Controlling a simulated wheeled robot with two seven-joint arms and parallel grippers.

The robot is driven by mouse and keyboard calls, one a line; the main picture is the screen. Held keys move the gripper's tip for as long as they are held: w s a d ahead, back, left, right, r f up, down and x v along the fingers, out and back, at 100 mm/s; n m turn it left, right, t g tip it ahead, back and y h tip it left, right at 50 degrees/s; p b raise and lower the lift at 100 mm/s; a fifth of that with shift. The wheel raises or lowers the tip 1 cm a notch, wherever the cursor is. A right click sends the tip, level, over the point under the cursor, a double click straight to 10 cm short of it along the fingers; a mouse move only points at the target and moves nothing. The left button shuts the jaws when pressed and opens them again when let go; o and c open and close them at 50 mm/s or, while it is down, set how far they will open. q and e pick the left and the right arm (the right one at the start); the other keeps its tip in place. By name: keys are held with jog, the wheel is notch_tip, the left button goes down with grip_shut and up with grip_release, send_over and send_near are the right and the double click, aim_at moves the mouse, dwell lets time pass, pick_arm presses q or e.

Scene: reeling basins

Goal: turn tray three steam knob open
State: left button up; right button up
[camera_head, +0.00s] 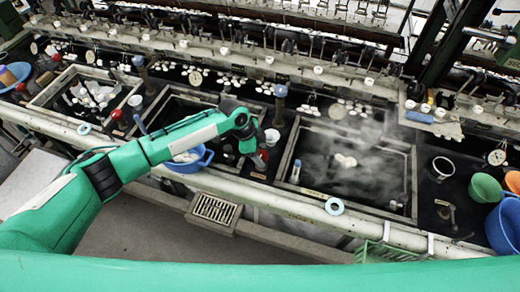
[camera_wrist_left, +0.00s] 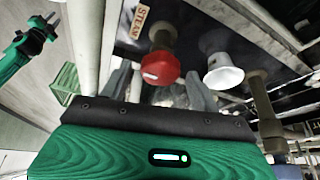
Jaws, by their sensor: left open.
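A red round steam knob (camera_wrist_left: 161,68) on a brown stem stands beside a "STEAM" label (camera_wrist_left: 139,20) in the left wrist view. My left gripper (camera_wrist_left: 159,88) is open, with one finger on each side below the knob in the picture; I see no grip on it. In the head view my left gripper (camera_head: 248,146) points down beside the same red knob (camera_head: 262,157), left of the steaming right-hand tray (camera_head: 290,150); the arm partly hides this spot. My right gripper (camera_wrist_left: 44,28) shows at the left wrist view's upper left; its jaw opening is unclear.
A white cup (camera_wrist_left: 222,72) stands close to the knob, with a brown post (camera_wrist_left: 262,100) beyond. In the head view a blue bowl (camera_head: 187,165) sits left of the gripper. A pale front rail (camera_head: 300,205) runs below the trays. Another red knob (camera_head: 117,115) is farther left.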

pick_arm(q)
jog(key=shift+f, duration=0.1)
jog(key=shift+c, duration=0.4)
jog(key=c, duration=0.9)
